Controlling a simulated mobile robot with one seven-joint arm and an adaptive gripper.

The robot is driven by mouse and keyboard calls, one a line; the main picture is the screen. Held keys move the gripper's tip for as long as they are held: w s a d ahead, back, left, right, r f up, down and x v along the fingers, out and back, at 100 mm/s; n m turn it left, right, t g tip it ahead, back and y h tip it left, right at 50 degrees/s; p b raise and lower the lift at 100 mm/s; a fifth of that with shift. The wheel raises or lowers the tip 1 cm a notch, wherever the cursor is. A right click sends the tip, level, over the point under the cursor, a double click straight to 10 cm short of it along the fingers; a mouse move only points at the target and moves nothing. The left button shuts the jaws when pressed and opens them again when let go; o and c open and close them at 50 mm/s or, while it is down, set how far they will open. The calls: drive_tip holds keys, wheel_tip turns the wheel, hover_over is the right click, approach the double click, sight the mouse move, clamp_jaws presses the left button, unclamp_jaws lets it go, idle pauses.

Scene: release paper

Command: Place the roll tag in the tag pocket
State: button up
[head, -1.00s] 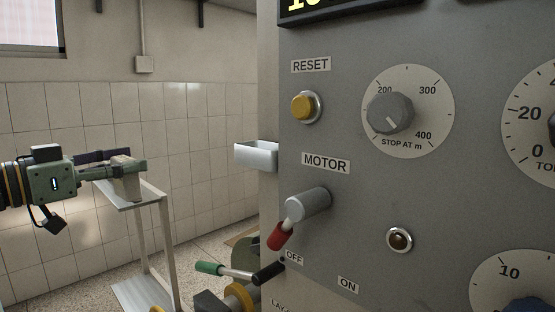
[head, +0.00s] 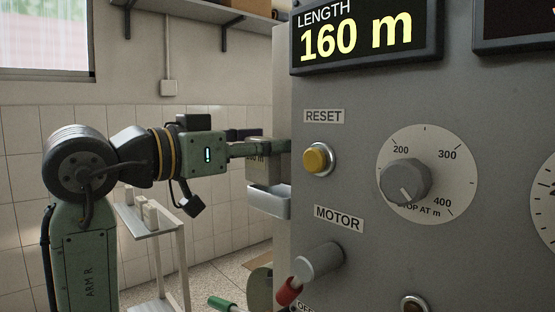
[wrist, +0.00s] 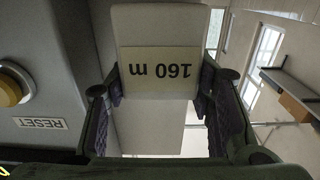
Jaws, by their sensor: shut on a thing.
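The roll tag (head: 261,172) is a beige block with a "160 m" label. It is held upright in my gripper (head: 262,146), which is shut on it beside the machine's left edge. In the wrist view the tag (wrist: 160,72) sits between the two fingers of my gripper (wrist: 160,95), its label reading upside down. The tag pocket (head: 269,202) is a small white open-topped tray on the machine's side. The tag is over the pocket in the head view; its lower edge meets the pocket rim there, and I cannot tell whether it is inside.
The grey machine panel (head: 350,120) fills the right, with a yellow RESET button (head: 319,158), a dial (head: 405,181) and a red-tipped motor lever (head: 290,291). The length display (head: 366,38) reads 160 m.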

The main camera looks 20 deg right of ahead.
sight(277, 170)
drive_tip(key=d, duration=0.2)
drive_tip(key=shift+d+f, duration=0.2)
drive_tip(key=shift+d, duration=0.1)
wheel_tip(277, 170, down, 3)
drive_tip(key=shift+r+p, duration=0.1)
drive_tip(key=shift+p, duration=0.55)
drive_tip(key=shift+s+f, duration=0.1)
drive_tip(key=shift+f, duration=0.2)
drive_tip(key=shift+f, duration=0.3)
drive_tip(key=o, duration=0.9)
drive_tip(key=shift+r, duration=0.1)
drive_tip(key=shift+c, duration=0.2)
